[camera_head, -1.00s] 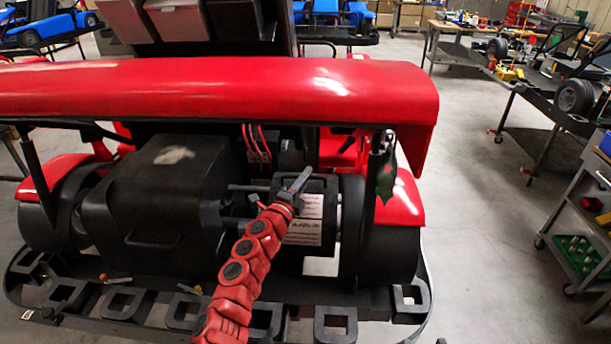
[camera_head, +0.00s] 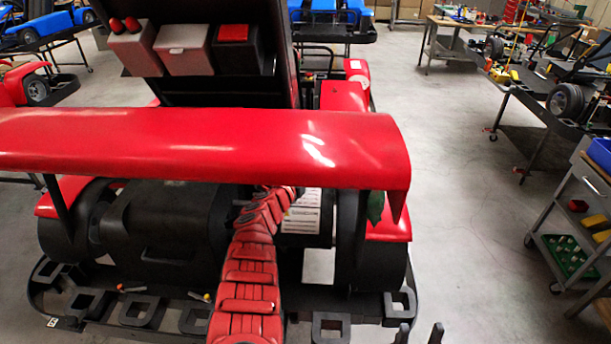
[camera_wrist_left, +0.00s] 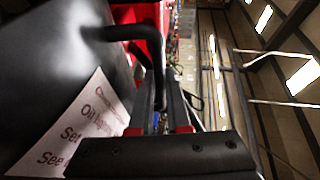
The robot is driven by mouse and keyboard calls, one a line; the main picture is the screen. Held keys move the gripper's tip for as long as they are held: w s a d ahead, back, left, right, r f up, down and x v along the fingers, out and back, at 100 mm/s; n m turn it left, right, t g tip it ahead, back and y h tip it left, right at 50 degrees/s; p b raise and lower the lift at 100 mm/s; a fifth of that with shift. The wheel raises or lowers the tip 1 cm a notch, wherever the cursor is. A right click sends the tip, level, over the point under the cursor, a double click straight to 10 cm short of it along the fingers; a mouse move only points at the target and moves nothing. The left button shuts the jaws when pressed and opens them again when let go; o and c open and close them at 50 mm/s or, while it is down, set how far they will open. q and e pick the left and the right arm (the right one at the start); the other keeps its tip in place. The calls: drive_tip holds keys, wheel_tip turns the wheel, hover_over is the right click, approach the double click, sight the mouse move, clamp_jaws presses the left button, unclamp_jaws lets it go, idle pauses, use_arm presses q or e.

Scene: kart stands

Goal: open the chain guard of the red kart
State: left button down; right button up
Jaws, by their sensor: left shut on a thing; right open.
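The red kart's rear wing (camera_head: 200,140) crosses the head view. Below it, the chain guard (camera_head: 318,240), a dark box with a white printed label (camera_head: 302,212), is partly hidden by the wing and my left arm. In the left wrist view the guard's dark labelled face (camera_wrist_left: 40,90) fills the left side, with a bent black handle (camera_wrist_left: 125,33) standing off it. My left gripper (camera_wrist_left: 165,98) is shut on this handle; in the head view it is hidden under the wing. How far the guard is open, I cannot tell. My right gripper (camera_head: 419,334) is open and empty at the bottom edge.
A large black box with a handle (camera_head: 165,225) is left of my left arm. The kart's rear bumper with square loops (camera_head: 331,325) runs along the bottom. A grey cart (camera_head: 575,235) stands at the right. The floor between kart and cart is clear.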

use_arm(q)
drive_tip(key=shift+w+a+f+g+b, duration=0.2)
drive_tip(key=shift+w+a+g+b, duration=0.15)
drive_tip(key=shift+w+g+b, duration=0.25)
drive_tip(key=shift+w+d+r+b, duration=0.1)
drive_tip(key=shift+w+r+b, duration=0.2)
drive_tip(key=shift+w, duration=0.15)
drive_tip(key=shift+w+d+r, duration=0.1)
drive_tip(key=shift+w+r, duration=0.1)
drive_tip(key=shift+w, duration=0.05)
drive_tip(key=c, duration=0.9)
unclamp_jaws()
drive_tip(key=shift+w, duration=0.15)
drive_tip(key=shift+d+r, duration=0.1)
drive_tip(key=shift+r, duration=0.05)
